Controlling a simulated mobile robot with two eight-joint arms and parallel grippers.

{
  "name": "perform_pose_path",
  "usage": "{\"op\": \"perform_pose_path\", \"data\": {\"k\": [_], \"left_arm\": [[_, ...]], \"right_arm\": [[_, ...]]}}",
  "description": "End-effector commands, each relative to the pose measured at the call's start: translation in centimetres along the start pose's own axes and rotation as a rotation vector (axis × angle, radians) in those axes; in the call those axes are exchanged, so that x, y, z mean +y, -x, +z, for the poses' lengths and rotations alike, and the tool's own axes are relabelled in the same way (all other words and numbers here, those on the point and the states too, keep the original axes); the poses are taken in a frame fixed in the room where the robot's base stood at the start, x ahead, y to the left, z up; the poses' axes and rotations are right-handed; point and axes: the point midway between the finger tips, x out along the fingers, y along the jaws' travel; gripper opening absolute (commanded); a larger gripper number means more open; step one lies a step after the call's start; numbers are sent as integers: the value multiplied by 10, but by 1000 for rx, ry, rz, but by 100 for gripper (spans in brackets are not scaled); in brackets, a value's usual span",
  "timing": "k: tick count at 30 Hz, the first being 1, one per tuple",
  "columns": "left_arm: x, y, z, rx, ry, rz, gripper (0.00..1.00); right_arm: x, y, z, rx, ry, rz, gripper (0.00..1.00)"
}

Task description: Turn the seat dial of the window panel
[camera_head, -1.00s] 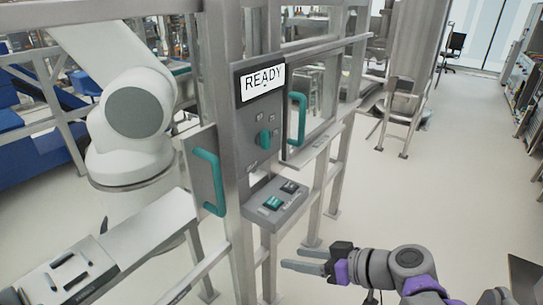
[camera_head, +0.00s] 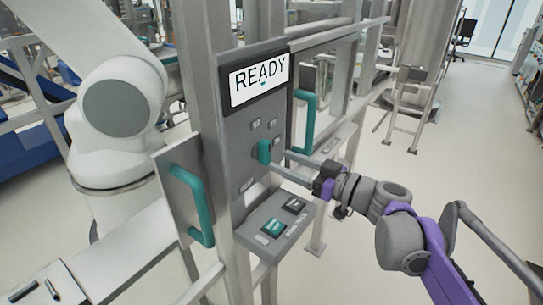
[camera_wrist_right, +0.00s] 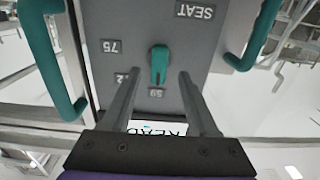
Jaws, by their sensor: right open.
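The teal seat dial (camera_head: 264,152) is on the grey window panel (camera_head: 233,125), below a white READY sign (camera_head: 259,80). My right gripper (camera_head: 279,160) is open, its two fingers pointing at the dial from the right. In the right wrist view the dial (camera_wrist_right: 159,62) appears between the tips of the open fingers (camera_wrist_right: 158,76), with a gap on each side. I cannot tell whether the fingertips reach past the dial's face. The SEAT label (camera_wrist_right: 195,11) and several number labels surround the dial. My left gripper is not in view.
Below the dial, a grey button box (camera_head: 277,226) with a green and a black button juts out. Teal handles stand left (camera_head: 192,203) and right (camera_head: 306,122) of the panel. A white robot arm (camera_head: 113,110) is at left. The floor at right is open.

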Motion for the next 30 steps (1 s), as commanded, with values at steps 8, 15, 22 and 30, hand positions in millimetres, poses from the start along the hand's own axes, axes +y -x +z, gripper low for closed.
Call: {"op": "perform_pose_path", "data": {"k": [8,15,22,30], "left_arm": [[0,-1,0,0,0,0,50],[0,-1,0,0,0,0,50],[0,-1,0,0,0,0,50],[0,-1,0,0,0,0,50]], "right_arm": [[0,-40,0,0,0,-2,60],[0,-46,0,0,0,1,60],[0,-46,0,-1,0,0,46],[0,-46,0,-1,0,0,0]]}}
